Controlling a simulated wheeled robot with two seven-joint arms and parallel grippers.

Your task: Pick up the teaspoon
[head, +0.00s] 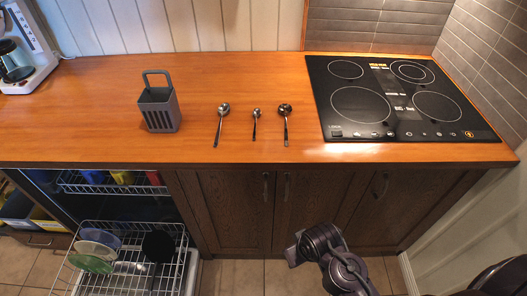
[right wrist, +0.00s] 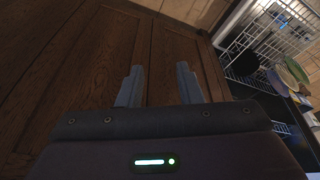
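Three metal utensils lie in a row on the wooden counter in the head view. The shortest, in the middle, looks like the teaspoon (head: 255,122). A longer spoon (head: 222,122) lies left of it and a dark-bowled spoon or ladle (head: 285,122) right of it. All handles point toward the front edge. My right gripper (right wrist: 160,85) is open and empty in the right wrist view, in front of the dark cabinet doors. In the head view my dark arm is low in front of the cabinets, below the counter; its fingertips cannot be made out. My left gripper is not in view.
A grey slotted utensil holder (head: 159,112) with a handle stands left of the spoons. A black cooktop (head: 390,98) is at right. An open dishwasher rack (head: 130,265) with plates juts out at lower left. The counter around the spoons is clear.

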